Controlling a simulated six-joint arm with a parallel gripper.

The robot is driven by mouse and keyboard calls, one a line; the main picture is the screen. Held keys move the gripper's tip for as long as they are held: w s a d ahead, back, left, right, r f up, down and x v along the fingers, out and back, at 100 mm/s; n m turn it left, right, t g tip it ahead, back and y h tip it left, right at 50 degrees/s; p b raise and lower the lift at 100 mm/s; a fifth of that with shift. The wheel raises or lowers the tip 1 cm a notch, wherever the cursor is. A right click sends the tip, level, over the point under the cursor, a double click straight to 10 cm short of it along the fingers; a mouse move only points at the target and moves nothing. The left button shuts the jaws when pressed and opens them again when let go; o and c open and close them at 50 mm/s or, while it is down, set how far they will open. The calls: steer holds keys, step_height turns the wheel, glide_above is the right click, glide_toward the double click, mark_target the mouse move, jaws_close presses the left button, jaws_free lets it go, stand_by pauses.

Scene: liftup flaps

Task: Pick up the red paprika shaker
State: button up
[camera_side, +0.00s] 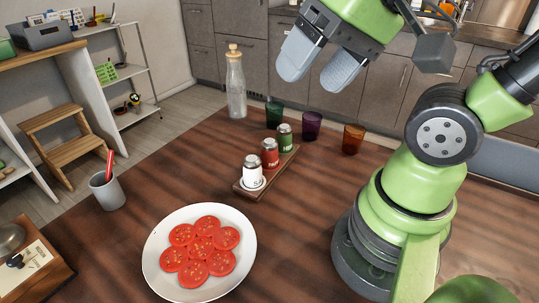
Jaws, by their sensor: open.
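The red paprika shaker (270,154) stands upright with a silver cap. It is in the middle of a small wooden tray (247,190), between a white shaker (252,173) in front and a green shaker (284,138) behind. My gripper (318,72) is open and empty. It hangs in the air above and behind the shakers in the picture, apart from them, with its two grey fingers spread.
A white plate (154,276) with several tomato slices lies in front of the tray. A glass bottle (236,88) and green (273,113), purple (312,125) and orange (353,139) cups stand behind. A grey cup (107,192) is at left. Table between is clear.

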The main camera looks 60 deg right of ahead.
steer(key=w+f+m+g+y, duration=0.3)
steer(key=w+f+m+y, duration=0.1)
steer(key=f+m+y, duration=0.15)
steer(key=m+t+h, duration=0.5)
steer(key=m+t, duration=0.6)
steer(key=m, duration=1.2)
glide_toward(270, 153)
steer(key=shift+n, duration=0.25)
steer(key=w, duration=0.1)
steer(key=w+f, duration=0.1)
steer(key=w+d, duration=0.1)
steer(key=shift+w+f, duration=0.25)
steer(key=shift+f, duration=0.1)
steer(key=shift+w+f+g, duration=0.1)
steer(key=shift+f+g, duration=0.1)
steer(key=shift+g, duration=0.1)
steer(key=shift+x, duration=3.55)
steer(key=c, duration=1)
